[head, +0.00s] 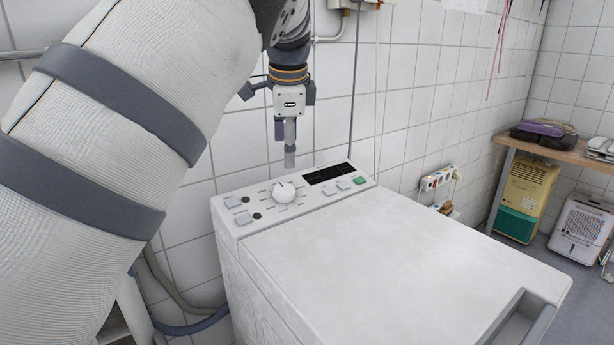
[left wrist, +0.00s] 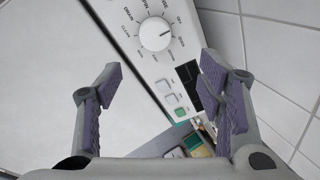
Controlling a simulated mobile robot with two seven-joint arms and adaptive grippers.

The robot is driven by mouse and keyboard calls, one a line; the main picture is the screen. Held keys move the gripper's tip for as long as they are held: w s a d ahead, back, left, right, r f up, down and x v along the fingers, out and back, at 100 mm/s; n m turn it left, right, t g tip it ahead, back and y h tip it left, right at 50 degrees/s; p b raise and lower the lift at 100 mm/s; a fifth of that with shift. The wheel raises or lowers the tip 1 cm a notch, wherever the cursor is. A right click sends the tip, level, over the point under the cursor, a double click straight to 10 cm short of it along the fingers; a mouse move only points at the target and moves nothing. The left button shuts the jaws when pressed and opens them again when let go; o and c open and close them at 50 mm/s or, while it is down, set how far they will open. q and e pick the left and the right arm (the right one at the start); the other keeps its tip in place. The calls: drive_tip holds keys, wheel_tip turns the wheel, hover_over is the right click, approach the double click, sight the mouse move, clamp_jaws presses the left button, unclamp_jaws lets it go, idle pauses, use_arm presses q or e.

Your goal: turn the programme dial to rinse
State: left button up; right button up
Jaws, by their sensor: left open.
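The programme dial (head: 284,192) is a round white knob on the control panel (head: 260,222) of a white top-loading washing machine. In the left wrist view the dial (left wrist: 155,33) sits near the top centre, with a ring of small printed labels around it. My right gripper is not in view.
Buttons (head: 344,185) and a dark display (head: 328,173) lie right of the dial. The machine lid (head: 400,250) is clear. A tiled wall (head: 410,100) stands close behind. A wooden table (head: 560,150) and two appliances are at the far right.

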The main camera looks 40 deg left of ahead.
sight(283, 190)
use_arm(q)
drive_tip(key=x, duration=0.3)
drive_tip(key=s+x, duration=0.1)
drive_tip(key=x, duration=0.3)
drive_tip(key=b+x, duration=0.1)
drive_tip(key=x, duration=0.3)
drive_tip(key=shift+s+a+f, duration=0.1)
drive_tip(key=shift+f, duration=0.1)
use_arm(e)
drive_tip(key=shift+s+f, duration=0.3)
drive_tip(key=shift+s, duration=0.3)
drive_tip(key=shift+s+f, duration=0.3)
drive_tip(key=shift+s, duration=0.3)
use_arm(q)
drive_tip(key=c, duration=1.2)
drive_tip(key=shift+o, duration=0.2)
drive_tip(key=shift+s+r+n+p, duration=0.1)
drive_tip(key=shift+r+n+p, duration=0.25)
drive_tip(key=shift+n+p, duration=0.25)
drive_tip(key=shift+f, duration=0.1)
drive_tip(key=shift+f+n, duration=0.2)
drive_tip(key=shift+n, duration=0.1)
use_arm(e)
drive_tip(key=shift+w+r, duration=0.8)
